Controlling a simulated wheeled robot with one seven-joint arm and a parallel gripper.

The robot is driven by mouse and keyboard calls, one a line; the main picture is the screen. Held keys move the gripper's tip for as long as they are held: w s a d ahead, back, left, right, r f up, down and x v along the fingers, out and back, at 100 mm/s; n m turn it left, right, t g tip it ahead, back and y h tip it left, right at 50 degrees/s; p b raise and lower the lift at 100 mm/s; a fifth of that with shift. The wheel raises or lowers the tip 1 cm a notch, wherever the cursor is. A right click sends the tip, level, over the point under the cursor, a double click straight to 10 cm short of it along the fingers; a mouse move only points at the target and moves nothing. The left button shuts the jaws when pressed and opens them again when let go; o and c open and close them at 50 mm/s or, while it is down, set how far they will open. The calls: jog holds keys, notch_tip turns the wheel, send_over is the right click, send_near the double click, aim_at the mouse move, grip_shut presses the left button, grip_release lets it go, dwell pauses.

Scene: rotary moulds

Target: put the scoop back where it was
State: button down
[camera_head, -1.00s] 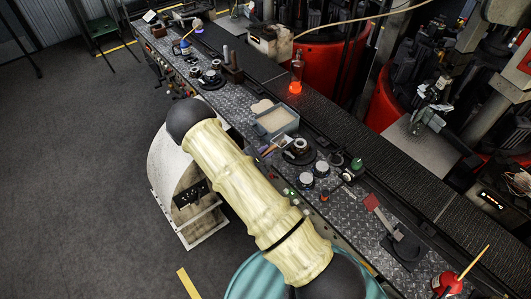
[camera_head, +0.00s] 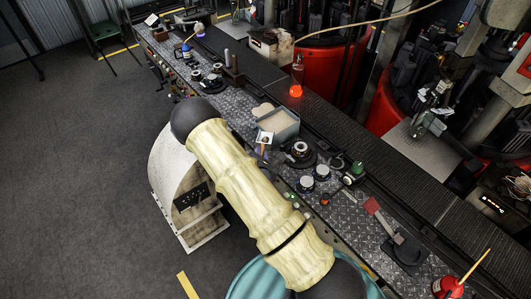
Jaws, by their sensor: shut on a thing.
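The scoop (camera_head: 264,138) shows as a small pale, squarish metal pan beside the near side of the grey tray, with a short brownish handle below it. It seems tilted up, with its lower end running behind my arm. My gripper is hidden behind my cream-coloured arm, so its hold on the handle cannot be seen. The grey tray (camera_head: 289,133) holds pale sand-like material and stands on the metal-plated bench, just behind the scoop.
Right of the tray stand a round black fixture (camera_head: 300,153) and two white-topped round pots (camera_head: 306,183). The bench top (camera_head: 343,222) has some bare plate.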

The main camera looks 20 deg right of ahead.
jog(key=s+a+n+y, duration=0.4)
notch_tip(320, 180, down, 10)
jog(key=b, duration=0.9)
jog(key=shift+w+t+b, duration=0.3)
jog(key=shift+b, duration=0.05)
